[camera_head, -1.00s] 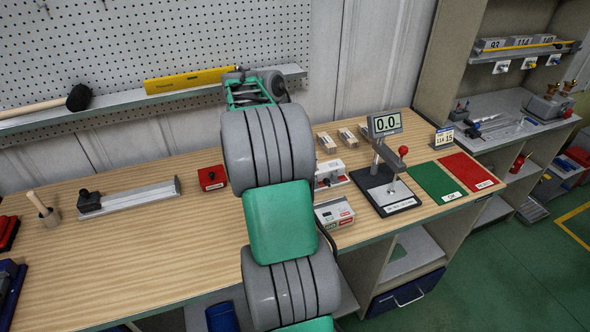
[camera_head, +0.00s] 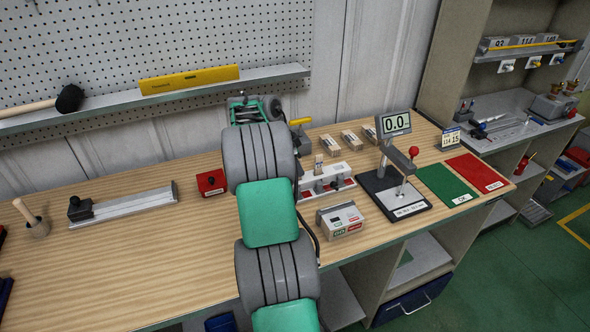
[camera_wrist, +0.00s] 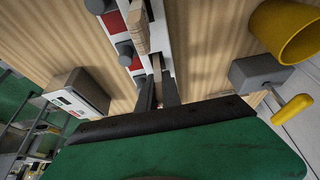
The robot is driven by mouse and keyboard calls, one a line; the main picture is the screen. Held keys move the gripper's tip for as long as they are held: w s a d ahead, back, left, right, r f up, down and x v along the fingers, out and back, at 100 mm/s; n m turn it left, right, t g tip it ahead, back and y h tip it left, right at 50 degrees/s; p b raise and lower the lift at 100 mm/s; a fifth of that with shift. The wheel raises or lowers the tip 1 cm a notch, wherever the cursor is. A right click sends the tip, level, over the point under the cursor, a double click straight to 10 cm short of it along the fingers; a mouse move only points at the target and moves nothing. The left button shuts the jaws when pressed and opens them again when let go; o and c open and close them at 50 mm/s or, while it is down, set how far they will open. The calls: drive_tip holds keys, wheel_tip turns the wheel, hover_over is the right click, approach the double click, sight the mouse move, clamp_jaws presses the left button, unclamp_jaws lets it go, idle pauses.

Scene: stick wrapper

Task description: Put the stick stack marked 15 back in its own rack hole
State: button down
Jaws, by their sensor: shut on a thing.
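The white rack (camera_head: 338,184) with red panels stands on the bench, partly hidden behind my arm. It also shows in the wrist view (camera_wrist: 163,32), running up from my fingers. My gripper (camera_wrist: 158,88) has its two dark fingers shut on a thin pale stick stack (camera_wrist: 157,66), close at the rack. I cannot tell whether its end is in a hole, and no number is readable on it. Another wooden stick stack (camera_wrist: 140,28) stands at the rack just beyond; a stack also shows above the rack in the head view (camera_head: 319,161). In the head view my arm hides the fingers.
Three stick bundles (camera_head: 351,140) lie behind the rack. A grey box with a display (camera_head: 342,220) stands in front of it. A scale and press stand (camera_head: 395,190) is to the right, beside green and red mats (camera_head: 476,173). A yellow cup (camera_wrist: 285,30) is near in the wrist view.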

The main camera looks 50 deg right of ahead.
drive_tip(key=c, duration=1.5)
unclamp_jaws()
drive_tip(key=shift+w+a+f, duration=0.1)
drive_tip(key=shift+c, duration=0.2)
drive_tip(key=p+v, duration=0.3)
drive_tip(key=v, duration=1)
drive_tip(key=w+a+r+n+t, duration=0.1)
drive_tip(key=a+r+n+t, duration=0.15)
drive_tip(key=a+n, duration=0.45)
drive_tip(key=w+a+r+n+t, duration=0.15)
drive_tip(key=a+r+n, duration=0.25)
drive_tip(key=a, duration=0.7)
drive_tip(key=s+a+f+n+t+y, duration=0.1)
drive_tip(key=s+a+f+n, duration=0.1)
drive_tip(key=a, duration=0.6)
drive_tip(key=s+a+f+n+y, duration=0.1)
drive_tip(key=s+a+f+n, duration=0.1)
drive_tip(key=s+a+n, duration=0.3)
drive_tip(key=s+a+f+n+t+y, duration=0.1)
drive_tip(key=s+a+n, duration=0.3)
drive_tip(key=a, duration=0.8)
drive_tip(key=shift+a+f+n+t+y, duration=0.35)
drive_tip(key=shift+f+n, duration=0.45)
drive_tip(key=shift+n, duration=0.3)
